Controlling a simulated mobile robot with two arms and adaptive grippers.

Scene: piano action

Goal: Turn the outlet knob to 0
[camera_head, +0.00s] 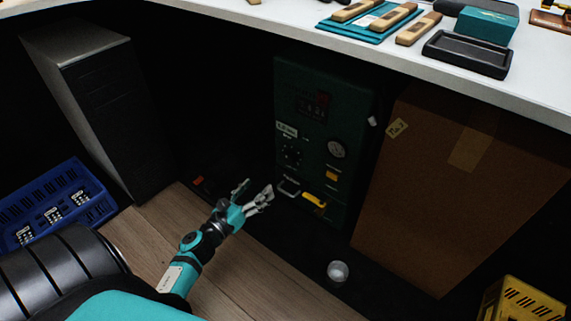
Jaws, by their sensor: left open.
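A dark green unit (309,120) stands under the table. My left gripper (258,189) is open and seems empty. In the picture it is low and left of the unit's front, below the dial knob and apart from it. My right gripper is not in view.
The white table (420,75) overhangs the unit and holds tools and a black tray (467,54). A brown cardboard box (460,190) stands right of the unit. A grey cabinet (100,110) and blue crate (55,210) are at left. A pale ball-like object (338,271) lies in front.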

